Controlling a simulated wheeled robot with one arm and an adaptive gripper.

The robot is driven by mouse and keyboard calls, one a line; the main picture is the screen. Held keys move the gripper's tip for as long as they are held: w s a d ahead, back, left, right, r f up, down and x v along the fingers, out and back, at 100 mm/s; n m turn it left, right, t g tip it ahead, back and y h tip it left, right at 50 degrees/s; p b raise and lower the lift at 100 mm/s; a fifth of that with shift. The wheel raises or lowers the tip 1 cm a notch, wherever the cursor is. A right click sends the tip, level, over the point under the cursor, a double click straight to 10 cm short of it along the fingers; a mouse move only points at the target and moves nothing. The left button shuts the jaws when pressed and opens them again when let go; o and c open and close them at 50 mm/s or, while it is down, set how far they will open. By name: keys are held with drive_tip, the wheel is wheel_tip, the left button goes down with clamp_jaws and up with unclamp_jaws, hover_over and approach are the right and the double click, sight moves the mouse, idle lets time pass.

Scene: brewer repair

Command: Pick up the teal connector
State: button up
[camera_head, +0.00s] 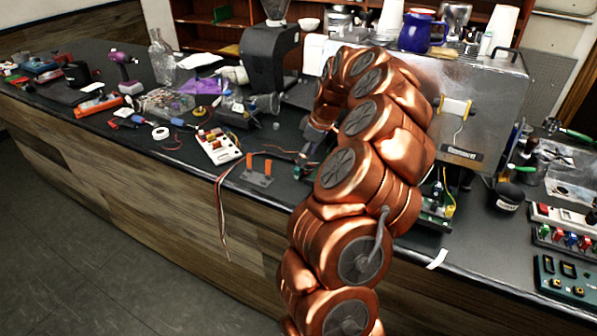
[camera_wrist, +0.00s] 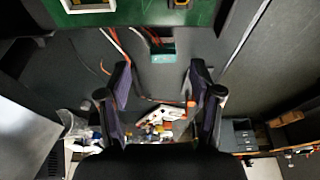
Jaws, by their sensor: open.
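The teal connector (camera_wrist: 162,51) shows in the wrist view, near the top centre, just beyond and between my fingertips. Red and dark wires run up from it. My gripper (camera_wrist: 158,78) is open, with a dark finger on each side and nothing seen between them. I cannot tell how far the connector is from the fingertips in depth. In the head view, a small teal-green piece (camera_head: 298,171) lies on the counter just left of my copper arm. There my arm hides most of the gripper.
A green board (camera_wrist: 140,12) spans the top of the wrist view. In the head view, a grey holder with orange posts (camera_head: 258,173) and a white block (camera_head: 217,146) stand left of my arm. The steel brewer (camera_head: 478,110) stands behind it. Tools clutter the counter's left side.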

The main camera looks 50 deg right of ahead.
sight(299, 171)
drive_tip(key=shift+w+a+f+p, duration=0.15)
drive_tip(key=shift+f+p, duration=0.15)
drive_tip(key=shift+f, duration=0.05)
drive_tip(key=shift+w+a+f+p, duration=0.15)
drive_tip(key=shift+f+p, duration=0.15)
drive_tip(key=shift+f, duration=0.05)
drive_tip(key=p+x, duration=0.1)
drive_tip(key=x, duration=0.3)
drive_tip(key=shift+w+a+p, duration=0.15)
drive_tip(key=shift+p, duration=0.25)
drive_tip(key=shift+c, duration=0.2)
drive_tip(key=c, duration=1)
